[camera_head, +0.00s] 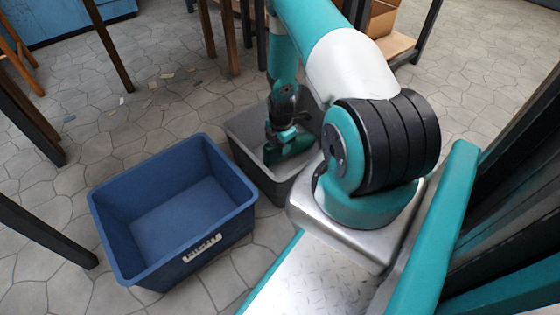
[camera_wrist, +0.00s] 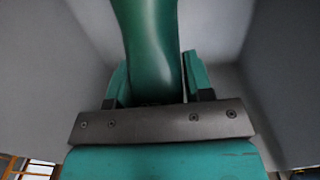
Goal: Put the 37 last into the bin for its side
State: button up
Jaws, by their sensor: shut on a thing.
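My gripper (camera_head: 283,132) is shut on a green last (camera_head: 290,151), inside the opening of the grey bin (camera_head: 250,165). In the wrist view the smooth green last (camera_wrist: 148,40) stands between my two teal fingers, with grey bin walls (camera_wrist: 285,80) on both sides. I cannot tell whether the last touches the bin floor. Its size number does not show. The blue bin (camera_head: 222,232), labelled "RIGHT", stands empty to the left of the grey one. No label shows on the grey bin, partly hidden by my arm.
Dark table legs (camera_head: 40,235) stand at the left edge, and more legs (camera_head: 228,40) stand behind the bins. Small pale scraps (camera_head: 167,75) lie on the stone floor. A shelf with a cardboard box (camera_head: 381,18) is at the back.

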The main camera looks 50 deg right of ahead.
jog(key=shift+f+b, duration=1.3)
jog(key=shift+f, duration=1.4)
jog(key=shift+f, duration=0.15)
jog(key=o, duration=0.9)
notch_tip(320, 180, up, 12)
jog(key=p, duration=0.6)
jog(key=shift+s+a+r+p, duration=0.1)
jog(key=shift+r+p, duration=0.15)
jog(key=shift+p, duration=0.1)
